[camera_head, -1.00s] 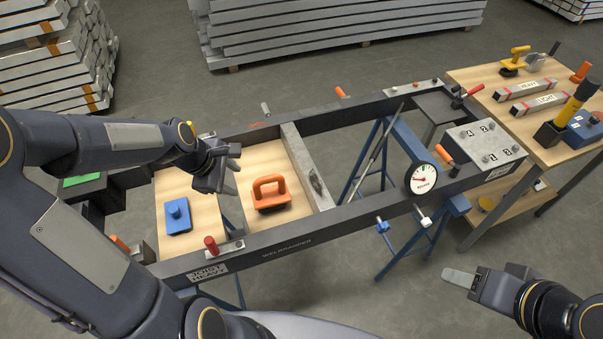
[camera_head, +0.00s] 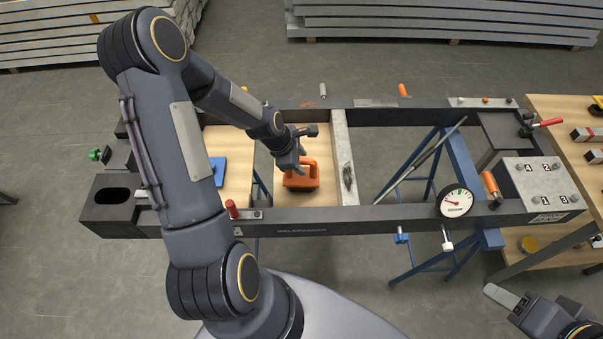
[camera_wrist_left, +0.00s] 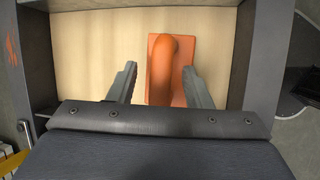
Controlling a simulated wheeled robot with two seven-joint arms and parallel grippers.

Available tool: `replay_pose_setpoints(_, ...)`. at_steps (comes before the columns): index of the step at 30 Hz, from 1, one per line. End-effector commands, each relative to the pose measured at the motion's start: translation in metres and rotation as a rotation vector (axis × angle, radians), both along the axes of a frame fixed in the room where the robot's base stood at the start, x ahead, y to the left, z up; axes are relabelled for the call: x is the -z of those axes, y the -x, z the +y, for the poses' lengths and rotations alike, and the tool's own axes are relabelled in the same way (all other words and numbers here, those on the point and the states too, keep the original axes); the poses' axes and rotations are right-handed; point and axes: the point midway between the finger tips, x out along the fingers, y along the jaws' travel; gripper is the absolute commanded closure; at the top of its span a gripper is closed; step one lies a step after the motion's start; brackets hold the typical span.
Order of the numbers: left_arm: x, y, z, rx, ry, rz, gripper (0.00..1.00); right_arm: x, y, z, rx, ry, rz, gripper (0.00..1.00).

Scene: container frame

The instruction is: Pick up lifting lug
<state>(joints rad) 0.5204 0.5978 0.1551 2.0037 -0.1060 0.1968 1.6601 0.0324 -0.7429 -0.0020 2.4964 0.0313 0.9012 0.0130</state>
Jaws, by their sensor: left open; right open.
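The orange lug (camera_head: 302,179), a looped handle on a flat base, sits on the wooden board inside the dark frame, left of the grey crossbar. My left gripper (camera_head: 290,158) is just above it, partly covering it in the head view. In the left wrist view, the open fingers (camera_wrist_left: 159,70) are on either side of the orange handle (camera_wrist_left: 166,62). I cannot tell how far down the fingers reach, and nothing is gripped. My right gripper (camera_head: 524,303) is open and empty at the lower right, away from the frame.
A blue block (camera_head: 219,171) lies on the board to the left, partly hidden by my arm. The crossbar (camera_head: 345,165) stands close right of the lug. A round gauge (camera_head: 455,202) and a numbered grey block (camera_head: 540,184) are at the right. A workbench (camera_head: 560,112) stands further right.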

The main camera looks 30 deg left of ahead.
Motion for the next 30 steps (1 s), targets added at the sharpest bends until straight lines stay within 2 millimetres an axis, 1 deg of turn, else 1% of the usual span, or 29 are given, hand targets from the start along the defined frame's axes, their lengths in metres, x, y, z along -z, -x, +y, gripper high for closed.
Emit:
replay_pose_setpoints(3, 0.0064, -0.0025, -0.0017, 0.000, 0.000, 0.000, 0.55, -0.0015, 0.0000, 0.0000, 0.000, 0.000, 0.000, 0.50)
replay_pose_setpoints(9, 0.0070, -0.0027, -0.0017, -0.001, -0.001, 0.000, 0.55, -0.0010, 0.0000, 0.0000, 0.000, 0.000, 0.000, 0.50)
replay_pose_setpoints(11, 0.0070, -0.0026, -0.0016, -0.001, -0.001, 0.000, 0.61, -0.0010, 0.0000, 0.0000, 0.000, 0.000, 0.000, 0.50)
replay_pose_setpoints(18, 0.0068, -0.0025, -0.0017, 0.000, -0.002, -0.001, 0.93, -0.0010, 0.0000, 0.0000, 0.000, 0.000, 0.000, 0.50)
replay_pose_setpoints(20, 0.0066, -0.0025, -0.0017, 0.000, -0.002, -0.001, 1.00, -0.0010, 0.0000, 0.0000, 0.000, 0.000, 0.000, 0.50)
replay_pose_setpoints(30, 0.0047, -0.0042, -0.0017, 0.000, -0.002, -0.006, 1.00, -0.0015, 0.0000, 0.0000, 0.000, 0.000, 0.000, 0.50)
